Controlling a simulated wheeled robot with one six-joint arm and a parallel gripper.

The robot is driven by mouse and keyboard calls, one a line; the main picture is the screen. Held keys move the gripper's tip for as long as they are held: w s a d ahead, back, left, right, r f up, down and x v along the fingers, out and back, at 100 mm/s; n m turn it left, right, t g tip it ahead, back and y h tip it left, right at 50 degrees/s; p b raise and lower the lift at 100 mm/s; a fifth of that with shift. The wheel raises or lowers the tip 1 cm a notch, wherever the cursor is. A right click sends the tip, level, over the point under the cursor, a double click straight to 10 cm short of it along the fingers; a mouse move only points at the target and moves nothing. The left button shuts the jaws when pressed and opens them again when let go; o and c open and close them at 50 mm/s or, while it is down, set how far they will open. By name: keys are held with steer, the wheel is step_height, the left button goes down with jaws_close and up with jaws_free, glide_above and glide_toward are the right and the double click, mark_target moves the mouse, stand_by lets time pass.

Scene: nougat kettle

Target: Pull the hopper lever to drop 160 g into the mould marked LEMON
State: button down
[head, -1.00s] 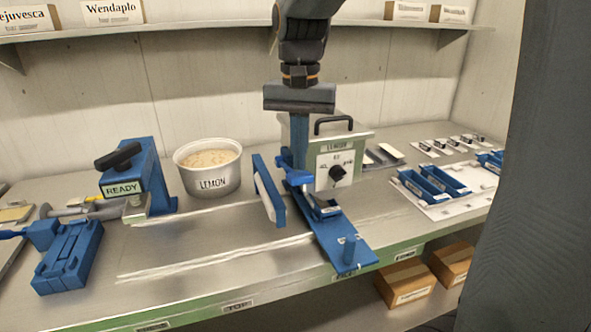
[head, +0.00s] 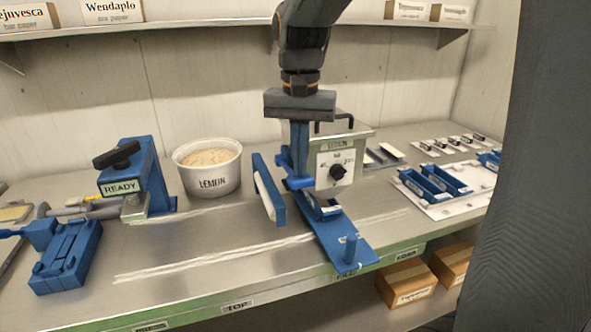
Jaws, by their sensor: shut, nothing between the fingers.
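My gripper (head: 299,175) is shut and empty. It points down in front of a box with a dial (head: 337,170), and its blue fingers cover part of that box. Below it is a blue base plate (head: 335,232) with an upright peg, and a blue upright paddle (head: 267,190) stands to its left. A white tub marked LEMON (head: 212,180) holds a pale crumbly mass. A blue post marked READY (head: 122,187) bears a black-knobbed handle (head: 116,155). I cannot tell for sure which part is the hopper lever, or whether my fingers touch anything.
Several blue moulds stand on a white tray (head: 484,200) at the right; their labels are unreadable. A blue block (head: 68,258) lies at the front left. Pale streaks cross the bare bench (head: 200,240). Cartons (head: 405,284) sit below the bench.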

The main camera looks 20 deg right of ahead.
steer(key=shift+f+b, duration=0.6)
steer(key=shift+f, duration=1.45)
steer(key=shift+r, duration=0.1)
step_height(320, 180, up, 10)
steer(key=p, duration=0.9)
steer(key=shift+p, duration=0.35)
